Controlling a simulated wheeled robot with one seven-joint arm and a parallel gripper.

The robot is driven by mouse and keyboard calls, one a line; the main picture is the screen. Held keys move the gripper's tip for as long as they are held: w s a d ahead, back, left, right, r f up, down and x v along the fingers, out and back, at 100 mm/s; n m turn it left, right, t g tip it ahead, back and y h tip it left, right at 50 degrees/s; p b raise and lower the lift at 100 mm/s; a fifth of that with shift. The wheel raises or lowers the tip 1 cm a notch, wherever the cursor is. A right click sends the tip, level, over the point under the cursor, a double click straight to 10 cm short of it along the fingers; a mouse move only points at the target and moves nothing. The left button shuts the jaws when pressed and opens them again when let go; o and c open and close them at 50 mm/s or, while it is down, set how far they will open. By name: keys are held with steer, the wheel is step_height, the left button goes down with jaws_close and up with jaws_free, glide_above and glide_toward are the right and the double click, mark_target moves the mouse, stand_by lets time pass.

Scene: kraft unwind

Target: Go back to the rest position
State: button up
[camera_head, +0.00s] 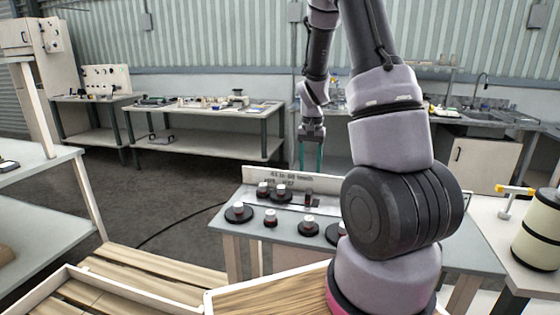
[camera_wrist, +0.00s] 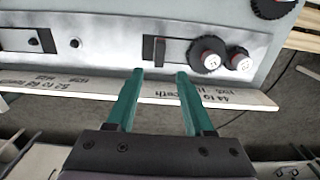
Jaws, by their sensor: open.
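My gripper (camera_head: 311,155) hangs above the back edge of the grey table in the head view, its green fingers pointing down. In the wrist view my gripper (camera_wrist: 160,75) shows two green fingers spread apart with nothing between them. Below and beyond the fingertips is the table's metal strip (camera_wrist: 110,42) with a dark slotted piece (camera_wrist: 153,50). The fingers look clear of the table, though their height is hard to tell.
Several black discs with white-topped knobs (camera_head: 238,212) stand on the grey table (camera_head: 258,232). A lettered board (camera_head: 262,175) runs along its back edge. A wooden pallet (camera_head: 150,270) lies at the front left. A cream drum (camera_head: 540,230) stands at the right. Benches (camera_head: 210,112) line the back.

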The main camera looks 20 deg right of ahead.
steer(key=s+a+r+n+t+y, duration=0.1)
steer(key=s+a+r+t, duration=0.2)
steer(key=r, duration=0.6)
steer(key=s+a+r+t, duration=0.1)
steer(key=s+a+r, duration=0.3)
steer(key=r, duration=0.5)
steer(key=s+a+r+t, duration=0.1)
steer(key=s+a+r, duration=0.1)
steer(key=s+r, duration=0.2)
steer(key=s+a+r+n+t+y, duration=0.1)
steer(key=s+a+r+t, duration=0.1)
steer(key=s+r, duration=0.3)
steer(key=s+a, duration=0.1)
steer(key=s, duration=0.3)
steer(key=shift+s+r+n, duration=0.2)
steer(key=shift+s+n, duration=0.1)
steer(key=shift+s, duration=0.05)
